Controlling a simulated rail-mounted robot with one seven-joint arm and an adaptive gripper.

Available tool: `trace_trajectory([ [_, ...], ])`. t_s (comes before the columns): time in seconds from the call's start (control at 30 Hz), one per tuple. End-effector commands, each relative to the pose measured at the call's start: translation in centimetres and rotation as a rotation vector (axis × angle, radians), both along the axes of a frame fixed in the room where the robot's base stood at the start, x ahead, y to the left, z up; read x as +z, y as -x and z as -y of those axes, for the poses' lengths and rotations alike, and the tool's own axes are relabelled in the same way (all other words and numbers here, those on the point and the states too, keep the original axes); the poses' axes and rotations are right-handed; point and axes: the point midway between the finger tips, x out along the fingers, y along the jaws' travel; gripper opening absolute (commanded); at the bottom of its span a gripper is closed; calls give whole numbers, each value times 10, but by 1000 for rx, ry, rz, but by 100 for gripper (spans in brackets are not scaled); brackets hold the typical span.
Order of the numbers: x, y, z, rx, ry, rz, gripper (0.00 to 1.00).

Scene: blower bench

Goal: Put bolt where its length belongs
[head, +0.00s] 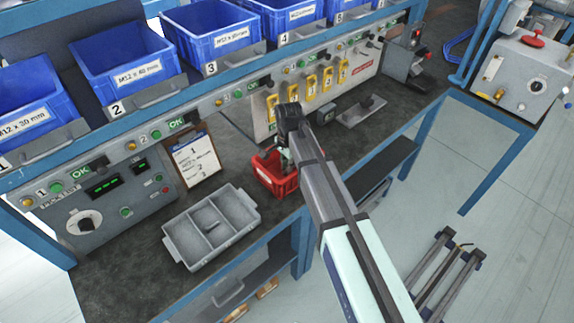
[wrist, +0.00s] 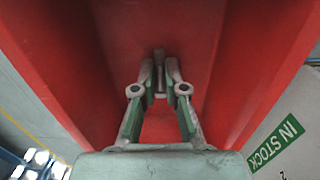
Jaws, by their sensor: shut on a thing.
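My gripper (head: 284,158) reaches down into a red bin (head: 263,179) on the bench. In the wrist view its fingertips (wrist: 160,72) are closed around a small grey bolt (wrist: 159,56), with the red bin's walls (wrist: 60,50) around them. The bolt's full length cannot be told. Blue bins stand on the shelf above; readable labels are M12 x 30 mm on the first bin (head: 45,92) and M12 x 40 mm on the second bin (head: 118,47). A third blue bin (head: 208,17) has a label too small to read surely.
A grey divided tray (head: 185,258) lies at the bench front, with a small part (head: 212,225) in its middle compartment. A clipboard (head: 192,160) and a control box (head: 112,207) stand behind it. Yellow-tagged items (head: 312,87) hang on the rear panel.

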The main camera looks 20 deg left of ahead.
Motion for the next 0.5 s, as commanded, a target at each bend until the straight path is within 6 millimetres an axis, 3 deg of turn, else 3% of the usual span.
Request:
trace_trajectory([
  [0.13,-4,0,0,0,1,0,0],
  [0.2,-3,0,0,0,0,0,29],
  [0.23,-3,0,0,0,0,0,36],
  [0.5,-3,0,0,0,0,0,36],
])
